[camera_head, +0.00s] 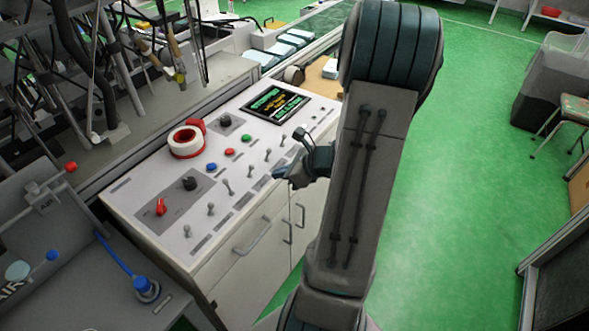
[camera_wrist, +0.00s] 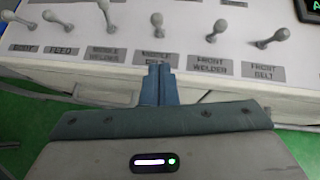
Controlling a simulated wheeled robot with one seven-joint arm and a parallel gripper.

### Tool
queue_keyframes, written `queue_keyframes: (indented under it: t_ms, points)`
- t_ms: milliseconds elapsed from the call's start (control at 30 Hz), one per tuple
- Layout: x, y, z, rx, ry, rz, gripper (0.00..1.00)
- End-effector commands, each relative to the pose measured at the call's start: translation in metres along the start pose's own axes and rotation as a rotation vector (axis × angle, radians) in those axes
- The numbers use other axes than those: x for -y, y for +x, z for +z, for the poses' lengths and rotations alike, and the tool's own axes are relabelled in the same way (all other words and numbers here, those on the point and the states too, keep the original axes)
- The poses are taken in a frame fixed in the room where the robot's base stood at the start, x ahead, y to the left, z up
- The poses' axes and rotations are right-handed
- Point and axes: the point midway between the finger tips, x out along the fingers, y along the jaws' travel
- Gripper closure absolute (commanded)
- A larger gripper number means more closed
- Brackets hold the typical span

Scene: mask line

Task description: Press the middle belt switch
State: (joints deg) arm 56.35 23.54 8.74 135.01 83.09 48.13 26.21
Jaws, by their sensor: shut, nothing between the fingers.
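The middle belt switch (camera_wrist: 156,25) is a small grey toggle lever on the white panel in the wrist view. Its label plate (camera_wrist: 155,59) sits just below it, partly covered at the bottom by my fingertips. My gripper (camera_wrist: 158,68) is shut and empty, its fingertips in line with this label and apart from the lever. In the head view my gripper (camera_head: 279,173) is at the panel's right edge, beside the row of levers. The lever nearest its tip there (camera_head: 250,171) appears to be the same switch.
The middle welders lever (camera_wrist: 108,16) stands to the left and the front welder lever (camera_wrist: 210,22) to the right. Green floor lies right.

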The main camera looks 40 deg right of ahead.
Motion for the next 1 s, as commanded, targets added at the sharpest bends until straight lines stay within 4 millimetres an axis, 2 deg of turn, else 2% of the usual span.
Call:
queue_keyframes:
  t_ms: [67,200,367,767,1000]
  points:
    - [-0.001,0.017,-0.001,0.0,0.002,0.004,1.0]
    - [0.0,0.03,0.018,0.0,-0.002,0.001,1.0]
    - [0.0,0.04,0.026,0.0,0.0,0.0,1.0]
    - [0.0,0.042,0.028,0.0,0.0,0.0,1.0]
    - [0.006,0.036,0.029,-0.025,0.012,-0.009,1.0]
